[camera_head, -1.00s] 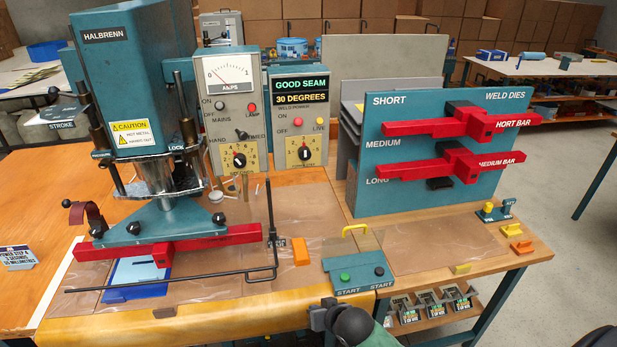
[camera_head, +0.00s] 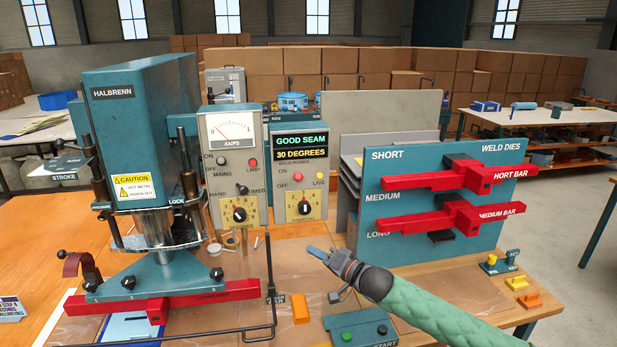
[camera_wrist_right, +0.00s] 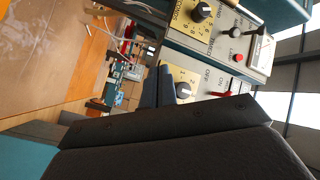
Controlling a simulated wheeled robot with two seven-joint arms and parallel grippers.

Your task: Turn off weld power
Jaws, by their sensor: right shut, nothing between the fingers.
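The weld power panel (camera_head: 299,195) is a grey box with a display reading GOOD SEAM, 30 DEGREES. A small red control (camera_head: 298,176) sits by its ON and OFF labels, beside a yellow LIVE lamp (camera_head: 319,176). A black dial (camera_head: 305,208) is below. My right gripper (camera_head: 313,250) is shut and empty, in front of and below this panel, apart from it in the head view. In the right wrist view its blue fingertips (camera_wrist_right: 159,84) overlap the panel's edge near the dial (camera_wrist_right: 184,90); the red control (camera_wrist_right: 222,94) also shows. My left gripper is not in view.
The mains box (camera_head: 236,170) with an ammeter stands left of the panel, beside the welding press (camera_head: 145,130). The die rack (camera_head: 440,215) with red bars stands right.

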